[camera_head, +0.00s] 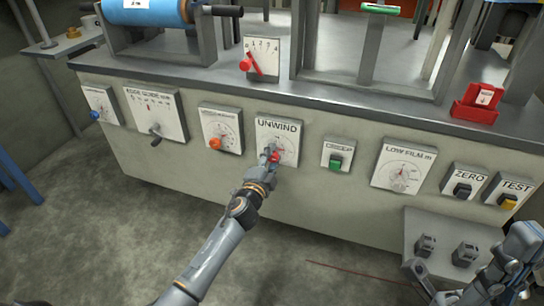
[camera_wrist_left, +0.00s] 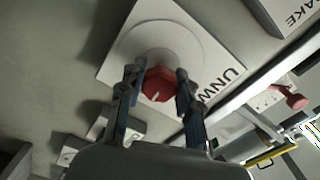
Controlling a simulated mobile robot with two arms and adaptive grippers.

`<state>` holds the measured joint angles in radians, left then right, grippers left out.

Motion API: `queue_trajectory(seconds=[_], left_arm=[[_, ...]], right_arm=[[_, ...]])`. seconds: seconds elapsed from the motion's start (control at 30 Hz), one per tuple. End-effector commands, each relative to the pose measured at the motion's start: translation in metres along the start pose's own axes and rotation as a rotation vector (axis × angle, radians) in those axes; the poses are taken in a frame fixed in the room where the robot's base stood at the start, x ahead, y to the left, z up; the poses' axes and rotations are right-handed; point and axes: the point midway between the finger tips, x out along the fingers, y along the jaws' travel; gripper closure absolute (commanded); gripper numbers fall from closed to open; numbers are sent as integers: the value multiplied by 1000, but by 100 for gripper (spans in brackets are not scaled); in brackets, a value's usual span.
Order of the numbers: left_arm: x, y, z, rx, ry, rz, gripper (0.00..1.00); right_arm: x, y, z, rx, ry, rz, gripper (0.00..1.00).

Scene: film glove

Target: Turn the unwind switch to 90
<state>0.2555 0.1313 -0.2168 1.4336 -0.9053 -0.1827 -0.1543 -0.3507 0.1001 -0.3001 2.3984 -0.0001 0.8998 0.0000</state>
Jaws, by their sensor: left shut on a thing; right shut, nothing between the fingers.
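The unwind switch is a red knob (camera_head: 275,157) on a white plate labelled UNWIND (camera_head: 277,126) on the front of the grey cabinet. The knob (camera_wrist_left: 157,90) also shows in the left wrist view, with a short white mark on its face. My left gripper (camera_head: 268,153) is shut on the knob, with one finger on either side in the wrist view (camera_wrist_left: 159,75). In the head view the gripper partly covers the knob and its dial. The dial figures are too small to read. My right gripper (camera_head: 428,284) is at the lower right, shut and empty.
An orange knob (camera_head: 215,143) sits left of the unwind plate, and a green switch (camera_head: 336,163) sits right. A LOW FILM dial (camera_head: 402,170), ZERO switch (camera_head: 462,190) and TEST switch (camera_head: 508,202) follow. A grey box with two dark switches (camera_head: 425,245) stands near my right gripper.

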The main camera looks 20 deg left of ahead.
Motion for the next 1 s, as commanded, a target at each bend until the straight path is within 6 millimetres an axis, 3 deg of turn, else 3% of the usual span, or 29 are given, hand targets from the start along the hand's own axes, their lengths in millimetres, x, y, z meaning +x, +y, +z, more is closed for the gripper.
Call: queue_trajectory(seconds=[0.3, 0.83, 0.87, 0.93, 1.0], left_arm=[[0, 0, 0, 112, 0, 1, 98], [0, 1, 0, 132, 0, 1, 98], [0, 1, 0, 132, 1, 1, 60], [0, 1, 0, 132, 0, 1, 46], [0, 0, 0, 131, 0, 1, 42]], right_arm=[[-1, 0, 1, 0, -9, 2, 100], [3, 0, -2, 0, 10, -2, 100], [4, 0, -2, 0, 11, -2, 100], [4, 0, -3, 0, 13, -3, 100], [4, 0, -3, 0, 13, -3, 100]])
